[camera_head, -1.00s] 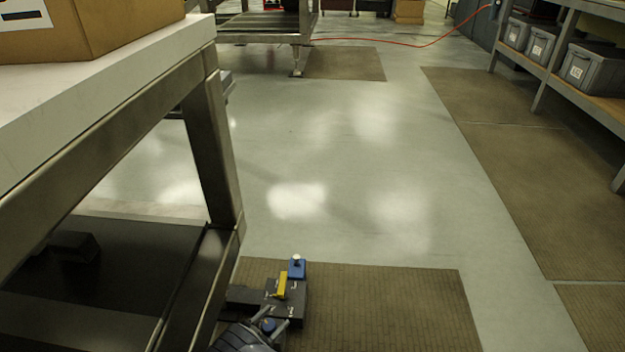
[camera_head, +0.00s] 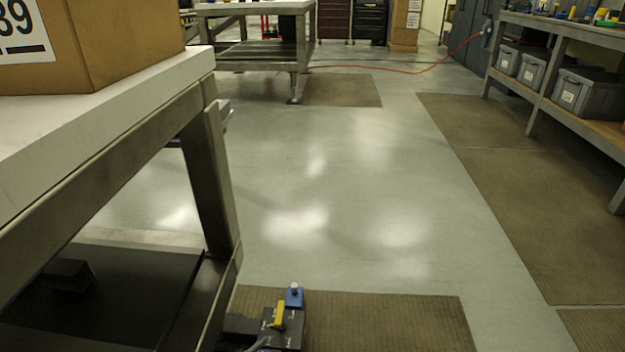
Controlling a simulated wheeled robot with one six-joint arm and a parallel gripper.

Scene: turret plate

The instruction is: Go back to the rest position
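I cannot make out my gripper in the head view. At the bottom edge, a dark block (camera_head: 283,338) carries a yellow piece (camera_head: 277,315) and a blue piece with a pale knob (camera_head: 294,297). A grey cable or rod shows beside it at the frame edge. I cannot tell whether this block is part of my own body. The rest is cut off by the frame.
A metal-framed table with a white top (camera_head: 110,128) stands close on the left, bearing a cardboard box (camera_head: 120,45). Brown mats (camera_head: 390,320) lie on the floor. A shelf bench with grey bins (camera_head: 585,92) lines the right. The middle floor (camera_head: 370,190) is clear; a red hose crosses behind.

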